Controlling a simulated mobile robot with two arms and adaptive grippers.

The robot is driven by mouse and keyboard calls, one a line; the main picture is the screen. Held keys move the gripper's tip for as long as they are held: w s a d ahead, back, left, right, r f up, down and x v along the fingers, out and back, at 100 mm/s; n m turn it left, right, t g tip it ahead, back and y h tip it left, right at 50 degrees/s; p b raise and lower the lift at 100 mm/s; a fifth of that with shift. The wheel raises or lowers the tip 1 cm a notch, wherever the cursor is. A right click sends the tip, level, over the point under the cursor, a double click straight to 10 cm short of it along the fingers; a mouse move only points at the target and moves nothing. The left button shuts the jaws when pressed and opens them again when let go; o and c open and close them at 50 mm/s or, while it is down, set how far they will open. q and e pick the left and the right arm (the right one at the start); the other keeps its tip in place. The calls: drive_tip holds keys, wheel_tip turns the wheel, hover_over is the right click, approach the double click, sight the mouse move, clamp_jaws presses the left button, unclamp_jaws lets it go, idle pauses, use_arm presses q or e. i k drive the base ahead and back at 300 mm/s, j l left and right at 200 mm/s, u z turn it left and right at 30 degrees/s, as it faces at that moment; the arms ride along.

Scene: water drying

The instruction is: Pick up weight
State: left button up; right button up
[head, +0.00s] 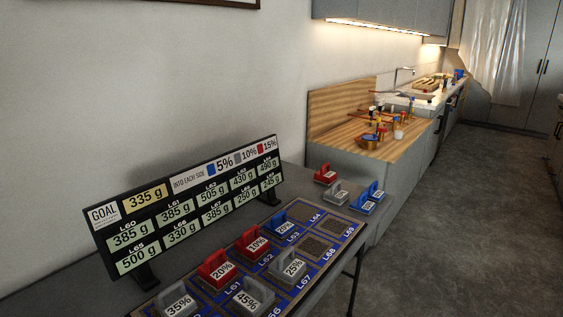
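Several handled weights stand on a blue labelled board (337,260) on the table. They are a grey 35% weight (178,302), a red 20% weight (217,271), a red 10% weight (252,245), a blue 20% weight (285,226), a grey 25% weight (290,267) and a grey 45% weight (251,298). Beyond the board, at the table's far end, stand a red weight (326,175), a grey weight (338,194) and two blue weights (376,192) (363,205). Their labels are too small to read. Neither of my grippers is in view.
A display panel (190,205) stands behind the board, reading GOAL 335 g and several gram values. Brown pads near labels L64, L68 and L69 are bare. A wooden counter (345,131) with small items stands beyond the table. Grey floor (470,210) is clear at right.

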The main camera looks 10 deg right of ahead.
sight(337, 196)
drive_tip(key=i+l+u, duration=0.15)
drive_tip(key=l+u, duration=0.15)
drive_tip(key=l, duration=0.3)
drive_tip(key=i+l+u, duration=0.25)
drive_tip(key=l, duration=0.35)
drive_tip(key=l+u, duration=0.3)
drive_tip(key=l, duration=0.25)
drive_tip(key=k, duration=0.05)
